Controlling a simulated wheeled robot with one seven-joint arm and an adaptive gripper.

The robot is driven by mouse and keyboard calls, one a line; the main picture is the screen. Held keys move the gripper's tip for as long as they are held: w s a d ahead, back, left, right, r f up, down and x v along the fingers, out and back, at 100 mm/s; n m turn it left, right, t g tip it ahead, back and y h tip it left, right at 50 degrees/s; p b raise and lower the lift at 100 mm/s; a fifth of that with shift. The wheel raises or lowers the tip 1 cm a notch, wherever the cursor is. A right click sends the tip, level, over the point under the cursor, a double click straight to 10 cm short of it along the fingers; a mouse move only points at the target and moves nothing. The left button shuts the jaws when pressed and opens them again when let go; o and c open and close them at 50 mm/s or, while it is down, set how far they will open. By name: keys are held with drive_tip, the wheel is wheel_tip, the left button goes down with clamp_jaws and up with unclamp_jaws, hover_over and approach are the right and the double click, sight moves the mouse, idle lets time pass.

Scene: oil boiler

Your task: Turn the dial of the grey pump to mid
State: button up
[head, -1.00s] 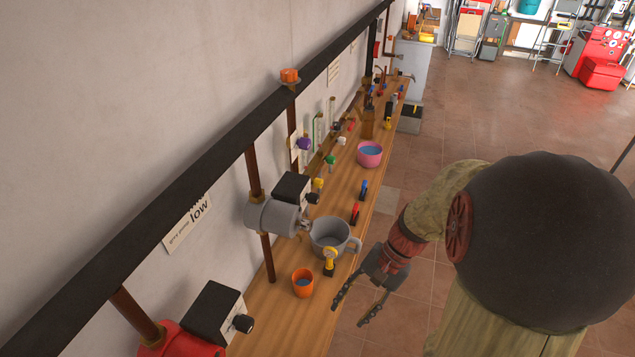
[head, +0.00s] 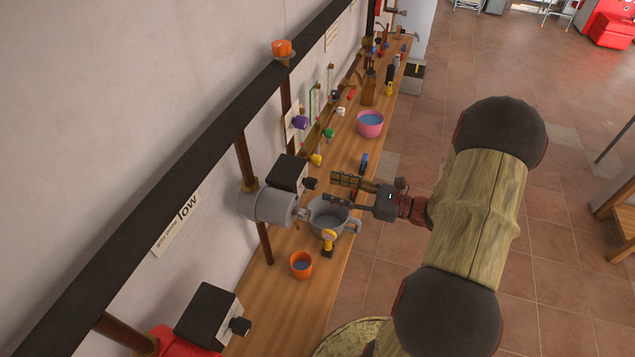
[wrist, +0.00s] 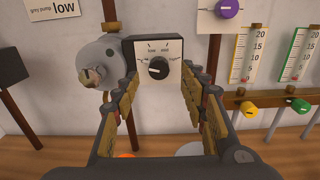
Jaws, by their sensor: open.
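The grey pump (head: 265,207) is mounted on a vertical brown pipe at the wall. It also shows in the wrist view (wrist: 100,62), left of its black control box (wrist: 200,48). The box has a white face with a black dial (wrist: 158,67) and small marks around it. A pale line shows on the dial, but I cannot tell for sure which mark it points to. In the head view the dial (head: 310,184) faces my gripper (head: 330,190). My gripper is open and empty, its fingers on either side of the dial in the wrist view, apparently short of it.
A purple knob (wrist: 228,8) and thermometers are to the right.

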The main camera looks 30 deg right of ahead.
sight(316, 184)
drive_tip(key=shift+x, duration=2.75)
drive_tip(key=shift+c, duration=1.3)
drive_tip(key=c, duration=0.8)
clamp_jaws()
